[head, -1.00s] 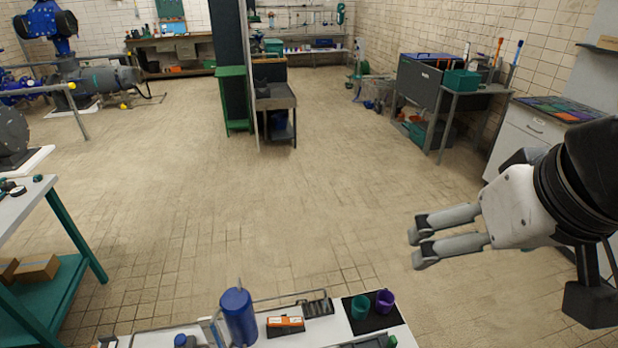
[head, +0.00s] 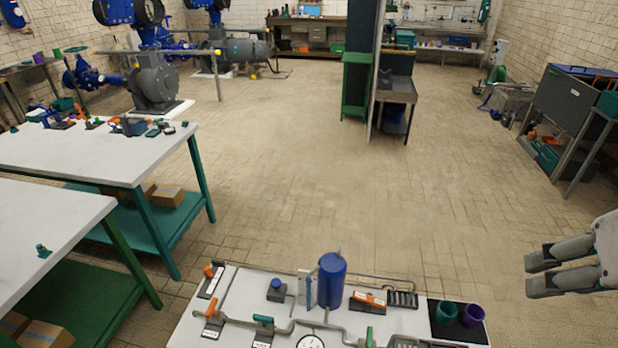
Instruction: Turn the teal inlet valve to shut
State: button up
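A valve with a teal handle (head: 263,320) sits on the pipework of the white-topped bench (head: 236,290) at the bottom of the head view. A label plate lies just below it, too small to read. The handle looks roughly crosswise in the picture, along the pipe. My gripper (head: 528,274) is at the right edge, well to the right of the valve and apart from the bench. Its two grey fingers point left with a gap between them, and nothing is held. The rest of my arm is cut off by the frame.
Orange-handled valves (head: 212,305), a green handle (head: 369,335), a blue cylinder (head: 332,280) and a gauge (head: 310,341) crowd the bench around the pipes. Teal (head: 446,312) and purple (head: 472,315) cups stand at its right. White tables (head: 80,155) stand left.

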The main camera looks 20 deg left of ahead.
aim_at(265, 319)
jog(key=u, duration=1.35)
jog(key=j+z, duration=0.2)
jog(key=i+j, duration=0.05)
jog(key=j, duration=0.05)
